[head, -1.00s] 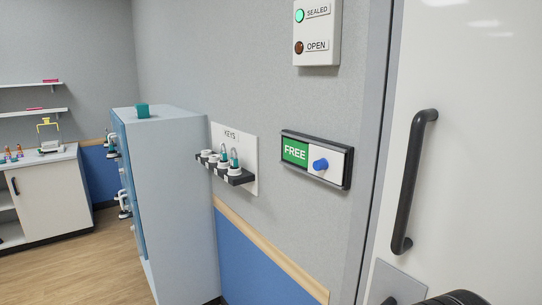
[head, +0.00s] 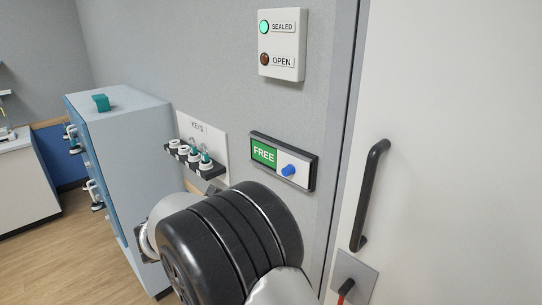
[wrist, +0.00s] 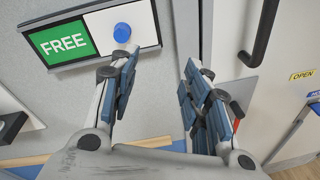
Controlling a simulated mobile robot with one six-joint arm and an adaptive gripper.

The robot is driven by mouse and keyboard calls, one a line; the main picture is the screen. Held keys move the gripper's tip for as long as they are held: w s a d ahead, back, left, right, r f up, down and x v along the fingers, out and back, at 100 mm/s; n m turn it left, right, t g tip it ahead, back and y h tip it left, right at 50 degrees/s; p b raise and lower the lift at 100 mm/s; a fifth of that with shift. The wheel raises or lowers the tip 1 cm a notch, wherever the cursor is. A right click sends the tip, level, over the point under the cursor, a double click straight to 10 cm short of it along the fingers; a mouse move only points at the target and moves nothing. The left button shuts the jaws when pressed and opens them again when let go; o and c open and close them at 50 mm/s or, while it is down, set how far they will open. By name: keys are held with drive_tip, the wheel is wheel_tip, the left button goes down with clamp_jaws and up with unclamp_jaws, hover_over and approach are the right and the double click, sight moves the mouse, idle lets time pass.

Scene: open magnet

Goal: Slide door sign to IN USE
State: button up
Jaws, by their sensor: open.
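The door sign (head: 265,154) is a dark frame on the grey wall, left of the door. Its green FREE field shows on the left, and a white sliding panel (head: 301,168) with a blue knob (head: 288,170) covers the right. In the wrist view the FREE field (wrist: 62,40) and the blue knob (wrist: 122,32) show at the upper left. My gripper (wrist: 155,85) is open and empty.
A white door with a black handle (head: 369,195) stands to the right. A SEALED/OPEN light box (head: 282,45) is above. A blue-grey cabinet (head: 120,125) stands at left.

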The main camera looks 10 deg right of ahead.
sight(285, 172)
drive_tip(key=w+a+n+t+p, duration=0.1)
drive_tip(key=w+a+n+t, duration=0.15)
drive_tip(key=a, duration=0.25)
drive_tip(key=x, duration=1.1)
drive_tip(key=r+x, duration=0.1)
drive_tip(key=x, duration=0.5)
drive_tip(key=shift+d+p, duration=0.25)
drive_tip(key=shift+p, duration=0.15)
drive_tip(key=shift+c, duration=0.5)
drive_tip(key=shift+f, duration=0.1)
clamp_jaws()
